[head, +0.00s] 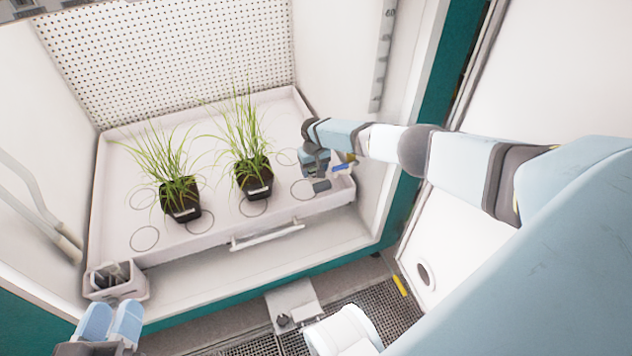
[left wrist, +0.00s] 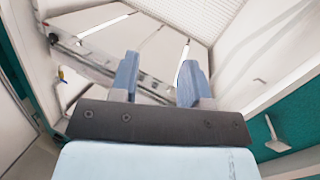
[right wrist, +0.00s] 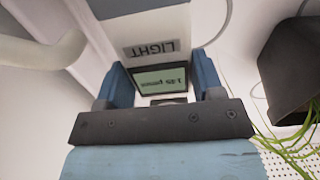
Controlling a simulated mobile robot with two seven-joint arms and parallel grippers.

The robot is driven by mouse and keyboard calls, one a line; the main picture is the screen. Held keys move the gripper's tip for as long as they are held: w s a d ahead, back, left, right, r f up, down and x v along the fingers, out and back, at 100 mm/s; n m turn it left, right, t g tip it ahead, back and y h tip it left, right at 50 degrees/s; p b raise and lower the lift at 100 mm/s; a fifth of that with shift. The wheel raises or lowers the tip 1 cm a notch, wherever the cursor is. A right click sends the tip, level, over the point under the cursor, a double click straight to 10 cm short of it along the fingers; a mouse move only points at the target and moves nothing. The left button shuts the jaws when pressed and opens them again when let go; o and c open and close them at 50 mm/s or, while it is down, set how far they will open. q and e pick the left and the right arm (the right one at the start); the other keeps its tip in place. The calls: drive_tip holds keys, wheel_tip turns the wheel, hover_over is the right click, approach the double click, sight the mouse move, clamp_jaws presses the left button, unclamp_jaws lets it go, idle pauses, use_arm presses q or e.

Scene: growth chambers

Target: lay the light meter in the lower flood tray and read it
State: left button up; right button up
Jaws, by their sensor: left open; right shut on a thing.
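The light meter (right wrist: 165,80) is a boxy thing with a dark-framed greenish display and a LIGHT label. In the right wrist view it sits between the fingers of my right gripper (right wrist: 163,85), which is shut on it. The display shows small characters, upside down, too small to read surely. In the head view my right gripper (head: 327,170) is over the right front corner of the white flood tray (head: 218,232), with the meter mostly hidden. I cannot tell whether the meter touches the tray. My left gripper (head: 110,322) is open and empty, low at the left, outside the chamber.
Two black pots with grass, a left one (head: 181,203) and a middle one (head: 253,179), stand in the tray. A handle (head: 267,235) is on the tray's front. A grey holder (head: 116,281) stands at the front left. Several marked circles in the tray are empty.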

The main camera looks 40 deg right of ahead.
wheel_tip(320, 180, down, 2)
drive_tip(key=shift+f+b, duration=0.15)
drive_tip(key=shift+b, duration=0.55)
wheel_tip(320, 180, down, 3)
drive_tip(key=b, duration=0.3)
drive_tip(key=shift+f+b, duration=0.2)
drive_tip(key=shift+b, duration=0.2)
use_arm(q)
drive_tip(key=w+m+t, duration=0.1)
drive_tip(key=m, duration=0.1)
drive_tip(key=w+a+r+m+t+h, duration=0.1)
drive_tip(key=m, duration=0.1)
drive_tip(key=shift+w+a, duration=0.1)
drive_tip(key=shift+a, duration=0.1)
use_arm(e)
drive_tip(key=shift+r, duration=0.1)
drive_tip(key=o, duration=1)
drive_tip(key=shift+o, duration=0.2)
